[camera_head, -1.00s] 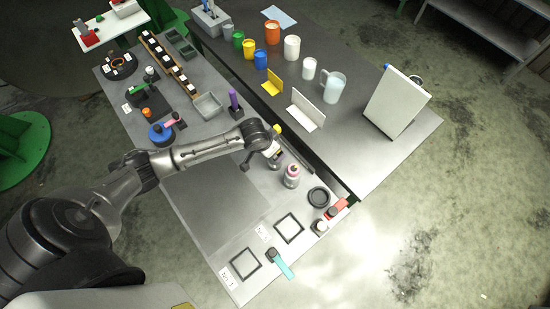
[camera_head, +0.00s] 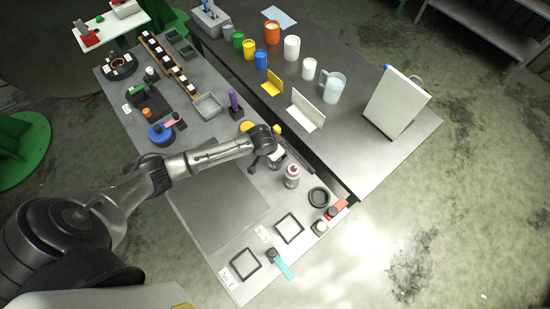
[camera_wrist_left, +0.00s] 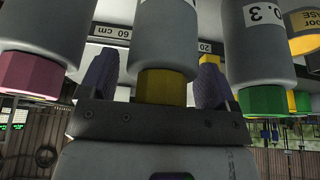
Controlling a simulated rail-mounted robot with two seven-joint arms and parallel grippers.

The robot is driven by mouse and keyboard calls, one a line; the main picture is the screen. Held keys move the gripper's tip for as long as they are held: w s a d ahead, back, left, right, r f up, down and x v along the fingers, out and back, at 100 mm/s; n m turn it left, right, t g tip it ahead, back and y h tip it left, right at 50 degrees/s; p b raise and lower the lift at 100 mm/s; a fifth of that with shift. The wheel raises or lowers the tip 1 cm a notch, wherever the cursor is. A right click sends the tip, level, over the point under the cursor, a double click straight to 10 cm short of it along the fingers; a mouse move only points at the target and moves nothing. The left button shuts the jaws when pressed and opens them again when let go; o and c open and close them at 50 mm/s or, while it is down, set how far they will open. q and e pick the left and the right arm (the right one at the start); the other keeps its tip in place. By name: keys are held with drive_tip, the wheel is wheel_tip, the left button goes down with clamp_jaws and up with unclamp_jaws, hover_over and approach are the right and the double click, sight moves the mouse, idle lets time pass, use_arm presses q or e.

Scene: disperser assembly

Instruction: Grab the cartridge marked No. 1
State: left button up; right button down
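In the left wrist view, three grey cartridges stand in a row. One has a pink end (camera_wrist_left: 32,74), one a yellow end (camera_wrist_left: 162,88), and one a green end (camera_wrist_left: 264,103). The green-ended one reads "0.3"; the middle marking is cut off, and no No. 1 marking is readable. My left gripper (camera_wrist_left: 157,80) is open, its dark fingers on either side of the yellow end with gaps showing. In the head view it (camera_head: 276,158) is over the right part of the bench, partly hidden by my wrist. A pink-topped cartridge (camera_head: 292,176) stands beside it. My right gripper is not in view.
A black ring (camera_head: 318,196) and red clamp-like part (camera_head: 336,209) lie at the bench's right end. Two square frames (camera_head: 289,228) lie in front. The back table holds coloured cups (camera_head: 249,50), a jug (camera_head: 333,87) and a white board (camera_head: 396,103). The grey mat is clear.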

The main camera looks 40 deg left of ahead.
use_arm(q)
clamp_jaws()
drive_tip(key=shift+r, duration=0.15)
idle(0.4)
